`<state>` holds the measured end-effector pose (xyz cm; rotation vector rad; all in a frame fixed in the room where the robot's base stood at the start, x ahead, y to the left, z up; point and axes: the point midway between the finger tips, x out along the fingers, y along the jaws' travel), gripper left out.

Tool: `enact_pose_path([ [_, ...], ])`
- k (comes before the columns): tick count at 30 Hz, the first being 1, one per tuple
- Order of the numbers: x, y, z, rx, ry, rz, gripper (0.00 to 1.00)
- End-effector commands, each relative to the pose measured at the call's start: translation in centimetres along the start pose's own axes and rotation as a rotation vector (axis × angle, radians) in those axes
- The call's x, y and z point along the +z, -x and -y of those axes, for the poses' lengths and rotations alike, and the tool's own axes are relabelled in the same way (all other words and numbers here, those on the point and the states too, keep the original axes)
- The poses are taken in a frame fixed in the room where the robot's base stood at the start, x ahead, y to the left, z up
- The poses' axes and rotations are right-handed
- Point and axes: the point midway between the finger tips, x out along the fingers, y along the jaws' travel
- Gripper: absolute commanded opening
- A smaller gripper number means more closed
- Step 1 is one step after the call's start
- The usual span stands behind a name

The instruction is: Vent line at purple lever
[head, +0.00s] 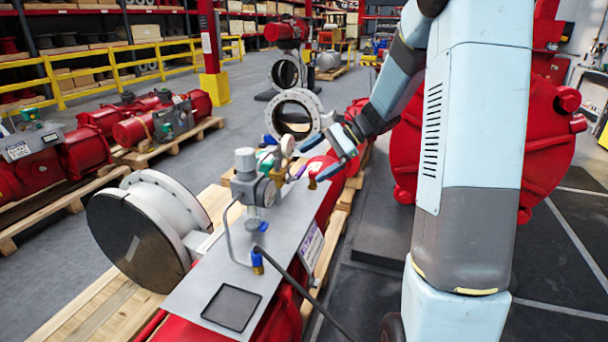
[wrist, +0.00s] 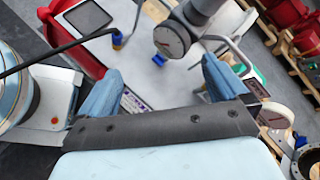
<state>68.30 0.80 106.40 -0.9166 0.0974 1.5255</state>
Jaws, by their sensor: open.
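The silver panel (head: 222,285) on the red actuator carries a grey regulator (head: 246,162), a round gauge (head: 265,192) and brass fittings toward its far end. My gripper (head: 338,158) is open and empty, with blue fingers just right of the brass fittings and above the panel's far end.
A black hose (head: 290,275) runs from a blue-and-brass fitting (head: 257,261) on the panel. A white flanged valve (head: 150,230) stands left on a wooden pallet. A large red actuator (head: 545,140) stands right behind my arm.

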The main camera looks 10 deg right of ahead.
Motion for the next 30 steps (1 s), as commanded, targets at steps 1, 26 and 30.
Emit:
enact_pose_path([
  [1,-1.4,-0.2,0.4,-0.026,-0.043,0.027,1.00],
  [26,-23.5,-0.2,3.4,-0.532,-0.628,0.422,1.00],
  [30,-25.7,-0.1,3.2,-0.584,-0.675,0.456,1.00],
])
